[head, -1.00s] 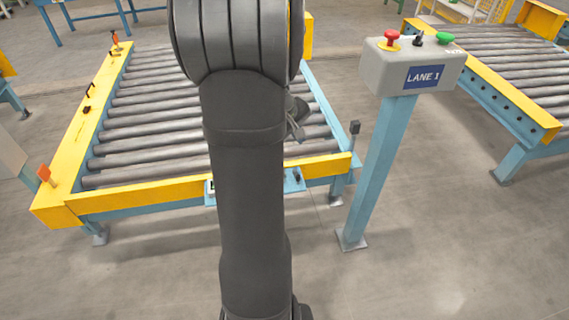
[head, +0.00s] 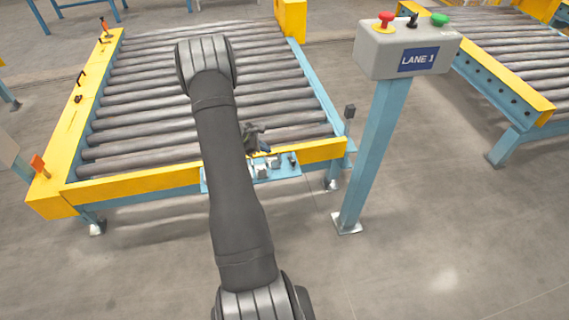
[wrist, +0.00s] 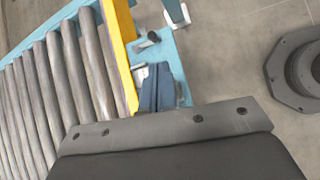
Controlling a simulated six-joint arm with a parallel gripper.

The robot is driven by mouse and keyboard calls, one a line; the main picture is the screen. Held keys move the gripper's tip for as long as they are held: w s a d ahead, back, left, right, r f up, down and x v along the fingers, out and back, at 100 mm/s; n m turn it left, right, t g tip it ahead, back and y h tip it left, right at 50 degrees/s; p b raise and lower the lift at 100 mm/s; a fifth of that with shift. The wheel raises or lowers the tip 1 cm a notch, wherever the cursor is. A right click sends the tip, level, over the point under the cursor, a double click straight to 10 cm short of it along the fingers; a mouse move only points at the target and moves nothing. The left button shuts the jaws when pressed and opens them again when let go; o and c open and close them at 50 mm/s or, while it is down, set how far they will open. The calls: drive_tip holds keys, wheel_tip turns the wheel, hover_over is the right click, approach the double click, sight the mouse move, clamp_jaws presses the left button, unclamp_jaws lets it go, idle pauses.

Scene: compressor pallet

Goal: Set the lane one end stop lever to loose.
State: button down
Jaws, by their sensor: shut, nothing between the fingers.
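Lane one's roller conveyor has a blue bracket plate (head: 284,172) on its yellow front rail. A small dark lever-like part (head: 293,159) stands on the plate's right side; a dark handle on a light mount (wrist: 147,42) shows on the plate in the wrist view. I cannot tell its loose or tight setting. My gripper (head: 265,149) is just above the plate, left of that part. In the wrist view its blue-grey fingers (wrist: 158,88) are shut, empty, and point toward the plate, a little apart from the handle. The fingers hide part of the plate and small light fittings.
The grey LANE 1 control box (head: 405,50), with red and green buttons and a black switch, stands on a blue post (head: 372,155) right of the conveyor. Another conveyor (head: 510,60) is at right.

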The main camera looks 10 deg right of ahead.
wheel_tip(320, 180, down, 8)
drive_tip(key=w+a+n, duration=0.1)
drive_tip(key=a+n, duration=0.2)
drive_tip(key=shift+r+t+h, duration=0.25)
drive_tip(key=shift+t+h, duration=0.05)
drive_tip(key=shift+h, duration=0.1)
drive_tip(key=shift+w, duration=0.1)
drive_tip(key=x, duration=1)
drive_tip(key=d, duration=0.2)
drive_tip(key=shift+w+d+r, duration=0.1)
drive_tip(key=shift+w+d, duration=0.1)
drive_tip(key=shift+d, duration=0.1)
drive_tip(key=shift+w+d, duration=0.15)
drive_tip(key=shift+d, duration=0.6)
